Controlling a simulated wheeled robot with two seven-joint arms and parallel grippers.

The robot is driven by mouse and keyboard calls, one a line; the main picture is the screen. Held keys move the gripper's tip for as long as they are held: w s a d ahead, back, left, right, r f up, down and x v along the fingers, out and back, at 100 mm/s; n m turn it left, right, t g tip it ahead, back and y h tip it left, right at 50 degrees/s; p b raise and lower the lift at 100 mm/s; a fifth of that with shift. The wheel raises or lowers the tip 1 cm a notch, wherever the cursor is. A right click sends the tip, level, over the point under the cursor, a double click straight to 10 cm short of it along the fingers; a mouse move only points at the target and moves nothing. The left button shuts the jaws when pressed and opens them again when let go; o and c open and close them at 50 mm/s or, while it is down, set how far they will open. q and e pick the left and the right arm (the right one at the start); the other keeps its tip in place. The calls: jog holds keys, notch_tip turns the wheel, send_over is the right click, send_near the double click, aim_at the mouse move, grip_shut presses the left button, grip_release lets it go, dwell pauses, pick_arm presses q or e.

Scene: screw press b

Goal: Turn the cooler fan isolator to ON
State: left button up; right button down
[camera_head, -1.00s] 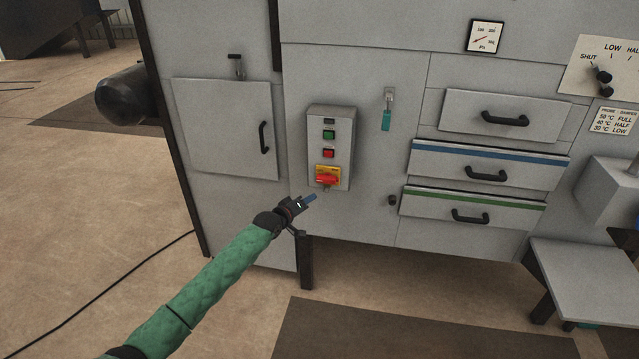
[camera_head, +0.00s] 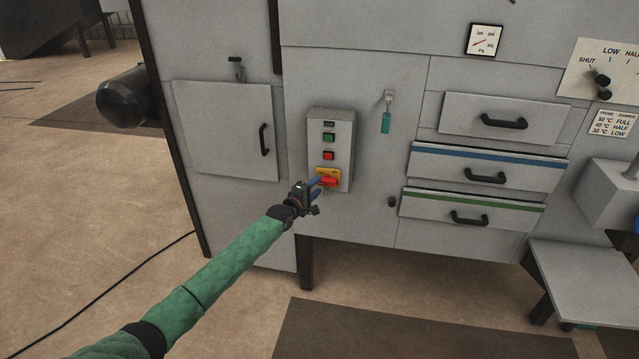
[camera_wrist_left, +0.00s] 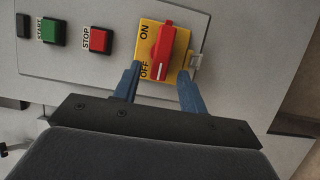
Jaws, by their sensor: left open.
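The cooler fan isolator (camera_head: 328,181) is a red rotary handle on a yellow plate, low on the grey control box (camera_head: 343,143). In the left wrist view its handle (camera_wrist_left: 164,45) stands nearly upright in the picture, with a white mark near its lower end, on the side of the OFF label. The ON label is at the upper left of the plate. My left gripper (camera_head: 316,186) is open at the isolator. In the left wrist view its blue fingers (camera_wrist_left: 160,78) lie either side of the handle's lower end; contact cannot be told. My right gripper is not in view.
Green (camera_wrist_left: 52,31) and red STOP (camera_wrist_left: 96,40) buttons sit beside the isolator on the same box. A small pale tab (camera_wrist_left: 197,62) is at the yellow plate's edge. A teal tag (camera_head: 386,121) hangs to the right, with drawers (camera_head: 488,182) beyond.

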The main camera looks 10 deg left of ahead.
aim_at(328, 181)
pick_arm(q)
jog(key=shift+x, duration=1.3)
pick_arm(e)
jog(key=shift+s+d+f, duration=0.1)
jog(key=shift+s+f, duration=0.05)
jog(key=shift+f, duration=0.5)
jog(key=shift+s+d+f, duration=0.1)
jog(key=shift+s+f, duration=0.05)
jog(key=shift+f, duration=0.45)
pick_arm(q)
jog(key=shift+c, duration=0.2)
grip_shut()
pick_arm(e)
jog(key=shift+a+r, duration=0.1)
